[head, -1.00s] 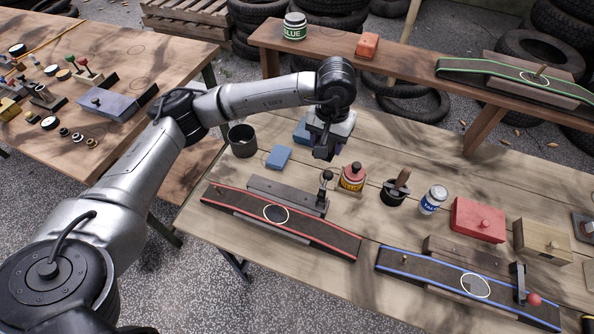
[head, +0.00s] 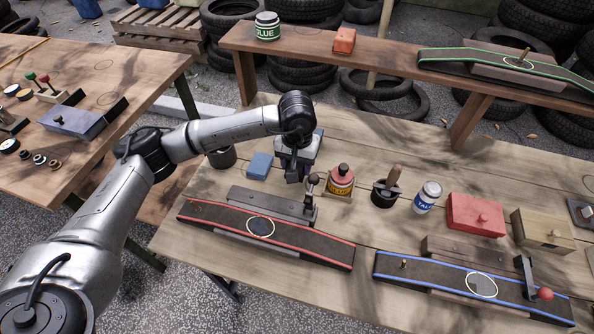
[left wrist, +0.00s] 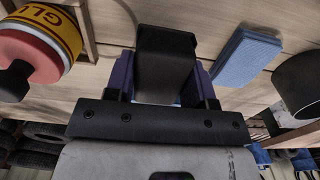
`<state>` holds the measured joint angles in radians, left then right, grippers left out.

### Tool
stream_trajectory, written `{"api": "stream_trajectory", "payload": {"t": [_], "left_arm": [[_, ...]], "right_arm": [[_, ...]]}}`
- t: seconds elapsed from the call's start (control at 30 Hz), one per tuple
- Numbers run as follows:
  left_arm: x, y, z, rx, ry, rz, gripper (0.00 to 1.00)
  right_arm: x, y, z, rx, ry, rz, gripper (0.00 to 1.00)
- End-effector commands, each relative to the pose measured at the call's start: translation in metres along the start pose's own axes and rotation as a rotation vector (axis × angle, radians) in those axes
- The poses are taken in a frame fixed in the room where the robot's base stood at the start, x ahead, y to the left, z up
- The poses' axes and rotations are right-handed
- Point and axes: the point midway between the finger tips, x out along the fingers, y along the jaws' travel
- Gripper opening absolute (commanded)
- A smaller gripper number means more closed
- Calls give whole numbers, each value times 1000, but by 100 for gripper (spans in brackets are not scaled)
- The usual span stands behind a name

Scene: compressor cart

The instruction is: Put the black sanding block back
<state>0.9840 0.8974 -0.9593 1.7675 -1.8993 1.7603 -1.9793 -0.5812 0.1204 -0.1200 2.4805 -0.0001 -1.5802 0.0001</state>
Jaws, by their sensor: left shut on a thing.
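My left gripper (head: 296,178) is shut on a dark block, which looks like the black sanding block (left wrist: 165,62). In the left wrist view the block sits between the two purple-blue fingers. In the head view the gripper points down over the bench, between the blue block (head: 259,165) and the red-and-yellow glue tin (head: 340,181), behind the red-edged belt strip (head: 300,243). Most of the held block is hidden there by the gripper. I cannot tell whether it touches the bench. My right gripper is not in view.
A dark cup (head: 222,157) stands left of the blue block. A small clamp post (head: 312,188) rises close to the gripper. A dark pot with a brush (head: 386,190), talc bottle (head: 428,197) and red box (head: 475,214) stand to the right. The front-left bench corner is mostly bare.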

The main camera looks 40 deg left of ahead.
Motion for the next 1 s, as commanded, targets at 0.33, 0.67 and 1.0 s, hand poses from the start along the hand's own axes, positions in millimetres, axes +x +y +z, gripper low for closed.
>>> {"api": "stream_trajectory", "payload": {"t": [0.33, 0.67, 1.0], "left_arm": [[27, 0, 0, 0, 1, 0, 27], [30, 0, 0, 0, 1, 0, 54], [30, 0, 0, 0, 0, 0, 75]], "right_arm": [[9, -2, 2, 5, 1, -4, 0], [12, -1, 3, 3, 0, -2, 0], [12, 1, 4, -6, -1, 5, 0]]}}
